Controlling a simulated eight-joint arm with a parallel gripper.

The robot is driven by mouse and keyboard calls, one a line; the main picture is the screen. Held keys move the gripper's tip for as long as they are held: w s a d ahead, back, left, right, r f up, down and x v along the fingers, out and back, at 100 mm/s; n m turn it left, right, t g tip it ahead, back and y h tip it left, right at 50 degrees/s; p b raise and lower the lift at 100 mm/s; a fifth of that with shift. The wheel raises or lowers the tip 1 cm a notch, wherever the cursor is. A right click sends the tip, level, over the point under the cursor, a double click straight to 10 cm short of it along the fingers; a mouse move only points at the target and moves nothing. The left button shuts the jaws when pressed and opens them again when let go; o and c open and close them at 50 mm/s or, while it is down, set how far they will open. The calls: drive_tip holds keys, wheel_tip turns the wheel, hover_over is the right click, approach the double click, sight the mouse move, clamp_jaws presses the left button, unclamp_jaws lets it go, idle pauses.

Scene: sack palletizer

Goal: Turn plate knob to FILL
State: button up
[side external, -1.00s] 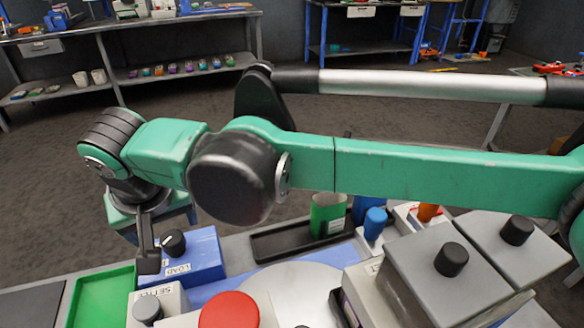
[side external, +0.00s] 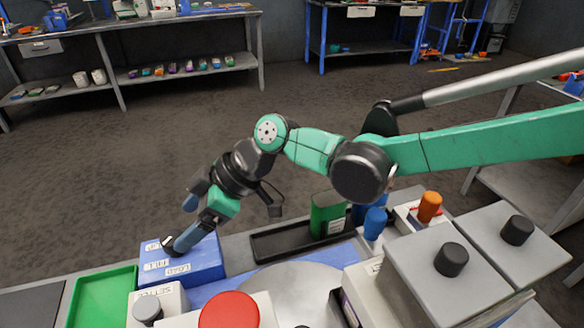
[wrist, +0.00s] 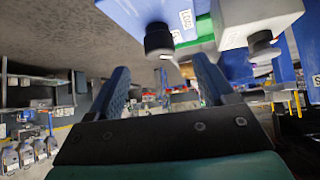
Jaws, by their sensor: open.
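The plate knob (side external: 167,241) is black and stands on a blue box (side external: 205,262) at the table's front left. White labels on the box read LOAD (side external: 178,270) and, less clearly, FILL (side external: 157,266); the knob's pointer is too small to read. My gripper (side external: 180,228) is open, tilted down-left, with one blue finger in front of the knob, partly hiding it. In the wrist view the knob (wrist: 158,41) shows beyond and between the fingertips of my gripper (wrist: 160,63), on the blue box (wrist: 130,12). I cannot tell whether a finger touches it.
A pale SETTLE box (side external: 165,300) with a grey knob stands close in front of the blue box. A green tray (side external: 105,295) lies left, a red button (side external: 229,311) in front, and a black tray (side external: 275,245) right. Grey boxes (side external: 440,285) crowd the right side.

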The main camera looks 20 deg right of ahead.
sight(174, 237)
drive_tip(key=shift+x, duration=2.65)
